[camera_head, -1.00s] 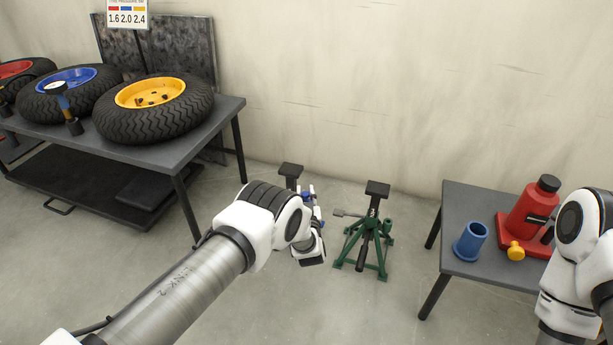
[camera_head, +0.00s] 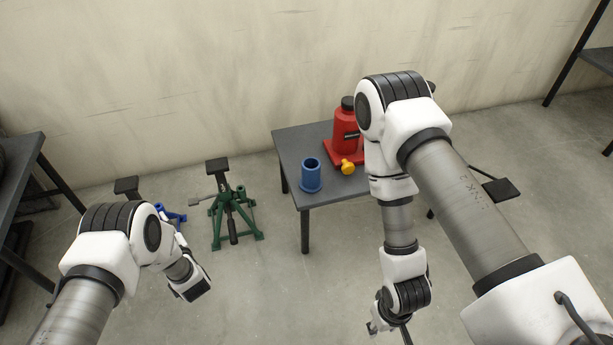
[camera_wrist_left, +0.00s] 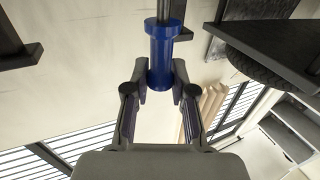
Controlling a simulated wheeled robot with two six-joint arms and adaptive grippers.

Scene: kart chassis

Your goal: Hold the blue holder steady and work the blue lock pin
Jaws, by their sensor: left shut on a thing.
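The blue holder is a stand with a black top pad (camera_head: 127,186); most of it is hidden behind my left arm, and a bit of blue (camera_head: 172,214) shows beside the wrist. In the left wrist view its blue flanged tube (camera_wrist_left: 160,45) has a grey post in it. My left gripper (camera_wrist_left: 160,82) is shut on this tube, one finger on each side. I cannot make out the blue lock pin. My right gripper (camera_head: 383,322) hangs low in front of the small table, away from the holder; its fingers are too small and partly hidden to read.
A green stand (camera_head: 229,212) stands just right of the blue one. A small grey table (camera_head: 300,142) holds a blue cup (camera_head: 311,174), a red jack (camera_head: 345,125) and a yellow knob (camera_head: 347,167). Another table (camera_head: 22,150) is at the left edge. The floor between is clear.

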